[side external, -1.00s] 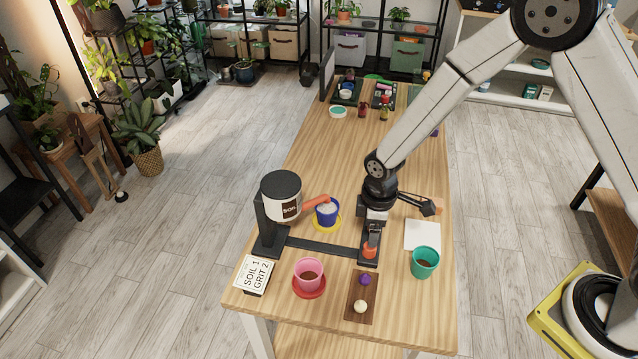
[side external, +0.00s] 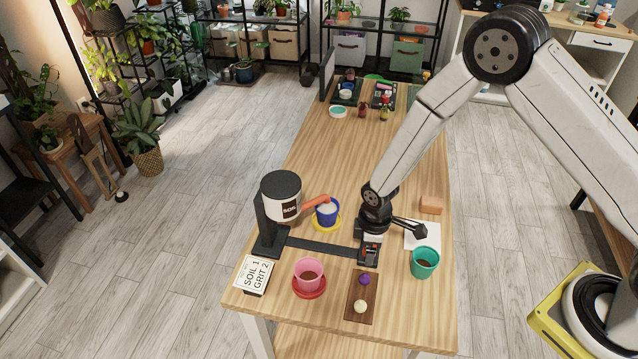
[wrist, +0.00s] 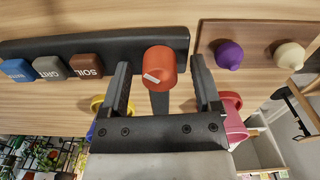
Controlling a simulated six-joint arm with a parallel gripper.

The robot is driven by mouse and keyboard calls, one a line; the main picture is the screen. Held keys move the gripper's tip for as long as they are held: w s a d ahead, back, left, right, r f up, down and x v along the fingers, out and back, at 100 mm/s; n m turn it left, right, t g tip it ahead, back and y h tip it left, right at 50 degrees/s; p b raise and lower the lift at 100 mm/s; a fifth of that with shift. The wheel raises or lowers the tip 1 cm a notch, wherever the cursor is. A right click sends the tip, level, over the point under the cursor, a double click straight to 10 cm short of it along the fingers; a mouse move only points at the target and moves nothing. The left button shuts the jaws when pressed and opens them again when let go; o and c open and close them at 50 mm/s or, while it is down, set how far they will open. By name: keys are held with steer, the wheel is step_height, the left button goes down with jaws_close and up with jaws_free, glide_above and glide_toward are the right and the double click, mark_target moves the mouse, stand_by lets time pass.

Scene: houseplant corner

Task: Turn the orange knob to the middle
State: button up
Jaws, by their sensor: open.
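The orange knob (wrist: 160,66) sits at one end of a black bar, its white mark toward the lower left in the wrist view. My gripper (wrist: 160,62) is open, with one finger on each side of the knob and a visible gap on both sides. In the side view my gripper (side external: 369,254) is low over the bar's right end and hides most of the knob. Blue (wrist: 18,70), grey GRIT (wrist: 52,67) and brown SOIL (wrist: 86,65) blocks sit along the bar.
A hopper (side external: 281,198) stands at the bar's left end. A pink cup (side external: 308,273), teal cup (side external: 425,262) and blue cup (side external: 327,214) surround the bar. A wooden board (side external: 352,304) with purple and cream knobs lies in front. A SOIL 1 GRIT 2 card (side external: 255,275) is at left.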

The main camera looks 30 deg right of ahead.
jaws_close()
steer(key=shift+m, duration=0.5)
steer(key=m, duration=0.3)
steer(key=shift+m, duration=0.3)
steer(key=m, duration=0.5)
stand_by(0.5)
jaws_free()
